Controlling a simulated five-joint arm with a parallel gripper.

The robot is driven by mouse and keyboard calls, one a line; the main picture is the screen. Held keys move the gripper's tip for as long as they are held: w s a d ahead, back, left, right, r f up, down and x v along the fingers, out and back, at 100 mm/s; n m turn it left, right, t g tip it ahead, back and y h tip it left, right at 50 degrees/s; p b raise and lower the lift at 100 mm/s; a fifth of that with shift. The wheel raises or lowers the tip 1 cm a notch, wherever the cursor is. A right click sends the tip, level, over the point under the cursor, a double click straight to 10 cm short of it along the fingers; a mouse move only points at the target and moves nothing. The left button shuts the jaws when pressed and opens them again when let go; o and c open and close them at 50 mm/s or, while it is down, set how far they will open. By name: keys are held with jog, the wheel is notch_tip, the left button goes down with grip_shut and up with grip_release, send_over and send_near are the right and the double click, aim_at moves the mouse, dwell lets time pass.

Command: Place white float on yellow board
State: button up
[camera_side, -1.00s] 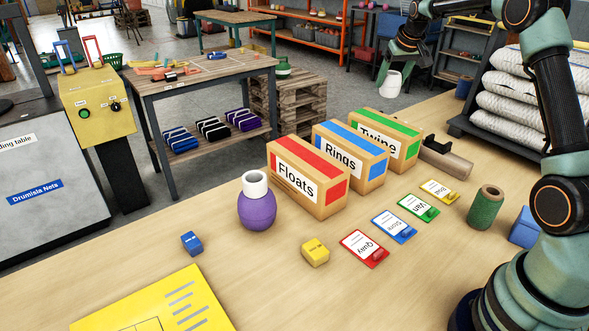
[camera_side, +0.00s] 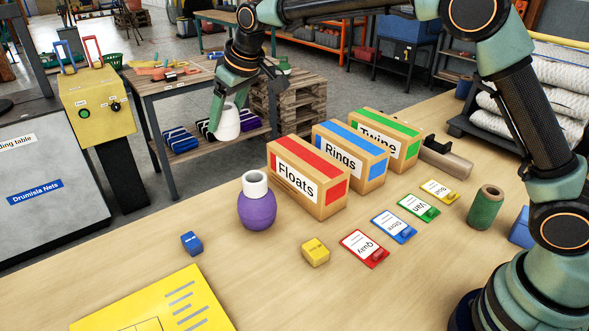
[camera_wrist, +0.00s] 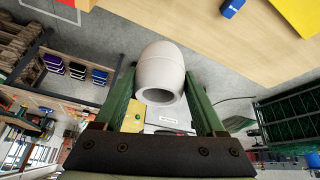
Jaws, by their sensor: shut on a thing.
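The white float (camera_side: 226,123) is held in my gripper (camera_side: 222,112), which is shut on it, high in the air behind the purple float (camera_side: 257,208) in the side view. In the wrist view the white float (camera_wrist: 160,72) sits between the two green fingers of my gripper (camera_wrist: 160,88), its open collar facing the camera. The yellow board (camera_side: 150,305) lies flat at the table's front left, partly cut off by the picture's lower edge. A corner of the yellow board (camera_wrist: 302,14) shows at the wrist view's top right.
A blue block (camera_side: 191,243) and a yellow block (camera_side: 315,252) lie near the board. The Floats box (camera_side: 310,178), Rings box (camera_side: 350,158) and Twine box (camera_side: 388,140) stand in a row. Coloured cards, including a red one (camera_side: 364,249), lie right of them.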

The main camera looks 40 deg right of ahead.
jog(key=s+a+n+y, duration=0.15)
jog(key=s+a, duration=0.25)
jog(key=a, duration=0.4)
jog(key=s+a+n, duration=0.2)
jog(key=s+a, duration=0.2)
jog(key=a, duration=0.4)
jog(key=n+g+y, duration=0.1)
jog(key=n+g, duration=0.1)
jog(key=n, duration=0.1)
send_over(138, 328)
jog(key=s+d, duration=0.2)
notch_tip(138, 328, down, 20)
jog(key=shift+w+r, duration=0.15)
jog(key=shift+r, duration=0.1)
jog(key=shift+f, duration=0.15)
jog(key=o, duration=1.3)
